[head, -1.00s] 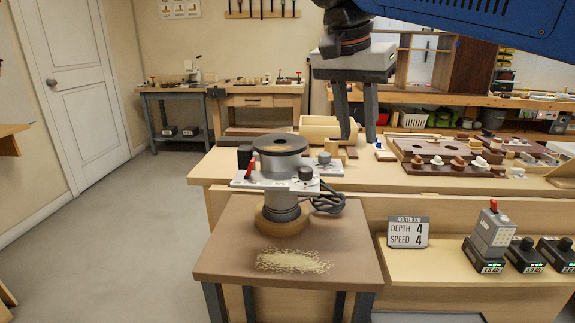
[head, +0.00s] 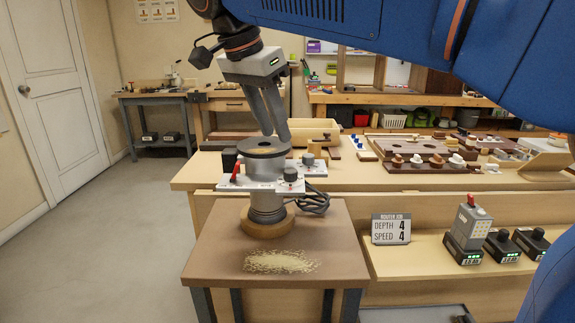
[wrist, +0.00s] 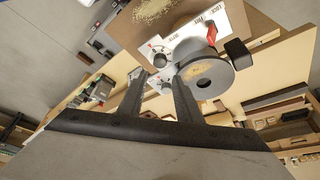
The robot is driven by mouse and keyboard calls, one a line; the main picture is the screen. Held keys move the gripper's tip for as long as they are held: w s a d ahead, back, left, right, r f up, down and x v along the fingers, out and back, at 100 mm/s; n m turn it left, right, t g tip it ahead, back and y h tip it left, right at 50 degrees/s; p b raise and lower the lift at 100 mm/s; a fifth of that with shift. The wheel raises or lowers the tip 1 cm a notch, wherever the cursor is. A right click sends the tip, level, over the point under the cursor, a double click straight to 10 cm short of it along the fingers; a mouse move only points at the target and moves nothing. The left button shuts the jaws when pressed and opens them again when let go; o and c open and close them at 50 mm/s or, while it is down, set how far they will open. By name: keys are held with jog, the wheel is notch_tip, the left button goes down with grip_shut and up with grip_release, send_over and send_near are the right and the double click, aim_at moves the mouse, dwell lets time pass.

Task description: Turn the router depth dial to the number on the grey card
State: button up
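The router (head: 265,200) stands upright on a wooden base on a small brown stand; in the wrist view its round top (wrist: 205,76) is beside my fingers. Its pale plate carries a front black dial (head: 290,174) and a rear dial (head: 308,159). The grey card (head: 391,229) reads depth 4, speed 4. My gripper (head: 278,134) is open and empty, pointing down above and behind the router's top. Its two fingers are apart in the wrist view (wrist: 156,72).
A red lever (head: 236,168) sticks up at the plate's left, and a cord lies right of the router. Sawdust (head: 280,262) lies on the stand. Battery-like blocks (head: 500,246) sit on the right shelf. Wooden trays and pieces (head: 430,160) fill the bench behind.

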aim_at(290, 170)
jog(key=x, duration=1)
jog(key=shift+w+d+f, duration=0.1)
jog(key=shift+d+f, duration=0.1)
jog(key=shift+f, duration=0.15)
jog(key=shift+c, duration=0.5)
jog(key=c, duration=0.6)
jog(key=shift+c, duration=0.2)
